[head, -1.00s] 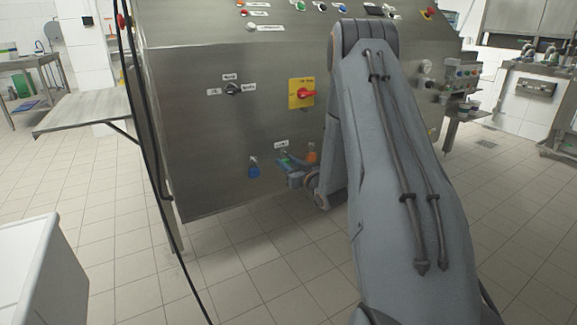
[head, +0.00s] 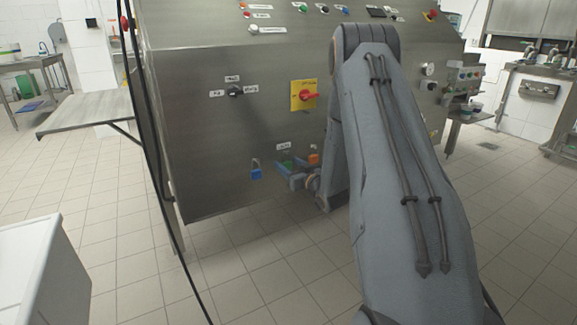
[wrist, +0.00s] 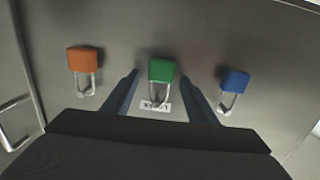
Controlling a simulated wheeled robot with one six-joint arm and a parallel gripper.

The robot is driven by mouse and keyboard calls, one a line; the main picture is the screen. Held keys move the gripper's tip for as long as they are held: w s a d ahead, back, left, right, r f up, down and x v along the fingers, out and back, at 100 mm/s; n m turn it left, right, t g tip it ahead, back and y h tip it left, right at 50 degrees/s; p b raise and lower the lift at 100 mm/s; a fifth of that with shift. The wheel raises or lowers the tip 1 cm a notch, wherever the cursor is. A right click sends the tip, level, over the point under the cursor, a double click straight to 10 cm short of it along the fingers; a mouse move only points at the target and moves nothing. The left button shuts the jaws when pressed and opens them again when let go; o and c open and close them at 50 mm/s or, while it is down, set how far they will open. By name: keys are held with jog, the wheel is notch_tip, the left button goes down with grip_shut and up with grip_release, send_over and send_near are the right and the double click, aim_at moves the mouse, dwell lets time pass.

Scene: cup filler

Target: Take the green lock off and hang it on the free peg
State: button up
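The green lock (wrist: 162,71) hangs by its shackle in the middle of a row of three on the steel panel, by a white label. In the wrist view my gripper (wrist: 161,76) is open, with one finger on each side of the green lock and gaps between. In the head view my gripper (head: 292,178) is at the panel's lower part, partly hidden by my arm, and the green lock (head: 287,161) shows just behind it. I cannot make out a free peg.
An orange lock (wrist: 85,60) and a blue lock (wrist: 235,81) hang on either side of the green one. Above are a red rotary switch on a yellow plate (head: 304,95) and a black selector knob (head: 235,91). A black cable (head: 150,160) hangs at the left.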

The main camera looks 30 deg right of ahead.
jog(key=s+p, duration=0.1)
jog(key=s, duration=0.7)
jog(key=w+a+r+n+g, duration=0.15)
jog(key=a+r+g, duration=0.25)
jog(key=a, duration=0.5)
jog(key=s+a+r+g, duration=0.3)
jog(key=s+a+g, duration=0.3)
jog(key=a, duration=0.6)
jog(key=s+a+r+n+g, duration=0.15)
jog(key=s+a, duration=0.35)
jog(key=s, duration=0.6)
jog(key=s+a+r+g, duration=0.2)
jog(key=s+a+g, duration=0.15)
jog(key=s, duration=0.75)
jog(key=s+a+r+g, duration=0.2)
jog(key=s+a, duration=0.4)
jog(key=s, duration=0.6)
jog(key=d+r+m+p, duration=0.3)
jog(key=d+r+p, duration=0.8)
jog(key=p, duration=1.1)
notch_tip(320, 180, up, 2)
jog(key=shift+s+d+h, duration=0.2)
jog(key=shift+s+h, duration=0.1)
jog(key=shift+s, duration=0.1)
